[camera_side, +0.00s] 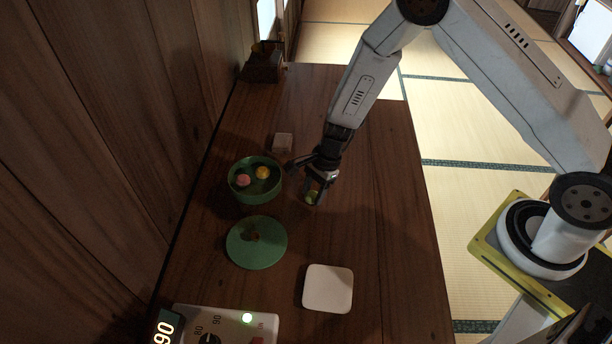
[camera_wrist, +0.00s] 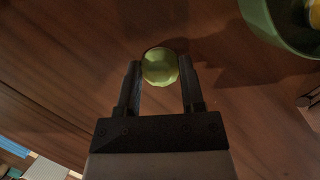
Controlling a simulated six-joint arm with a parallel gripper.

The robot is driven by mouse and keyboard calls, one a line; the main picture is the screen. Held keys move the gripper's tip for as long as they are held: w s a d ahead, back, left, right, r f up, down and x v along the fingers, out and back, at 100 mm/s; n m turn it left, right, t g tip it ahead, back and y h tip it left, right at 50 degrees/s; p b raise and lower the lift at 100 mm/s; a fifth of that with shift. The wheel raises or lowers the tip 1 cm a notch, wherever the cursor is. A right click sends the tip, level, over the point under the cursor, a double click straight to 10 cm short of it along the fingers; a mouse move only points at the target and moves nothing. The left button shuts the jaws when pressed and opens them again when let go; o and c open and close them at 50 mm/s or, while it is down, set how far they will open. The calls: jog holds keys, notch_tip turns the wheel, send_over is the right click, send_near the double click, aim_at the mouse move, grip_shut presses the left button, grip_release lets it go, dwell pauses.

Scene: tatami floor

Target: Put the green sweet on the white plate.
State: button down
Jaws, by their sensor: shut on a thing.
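The green sweet (camera_wrist: 160,66) is round and pale green, held between the two fingers of my gripper (camera_wrist: 161,85) in the wrist view. In the side view my gripper (camera_side: 314,190) is shut on the green sweet (camera_side: 312,194), to the right of the green bowl and above the table. The white plate (camera_side: 328,289) is square with rounded corners and lies bare on the table, nearer the camera than my gripper.
A green bowl (camera_side: 256,198) holds a pink sweet (camera_side: 243,180) and a yellow sweet (camera_side: 263,172). Its round green lid (camera_side: 257,256) lies in front. A small pale block (camera_side: 282,142) is behind the bowl. A device with a green light (camera_side: 225,325) stands at the front left. The table's right side is clear.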

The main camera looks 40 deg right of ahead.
jog(key=shift+r, duration=0.15)
jog(key=shift+r, duration=0.45)
jog(key=s+d+r, duration=0.2)
jog(key=s+r, duration=0.9)
jog(key=s, duration=0.2)
jog(key=shift+s+d+r, duration=0.3)
jog(key=shift+s+r, duration=0.1)
jog(key=shift+a, duration=0.15)
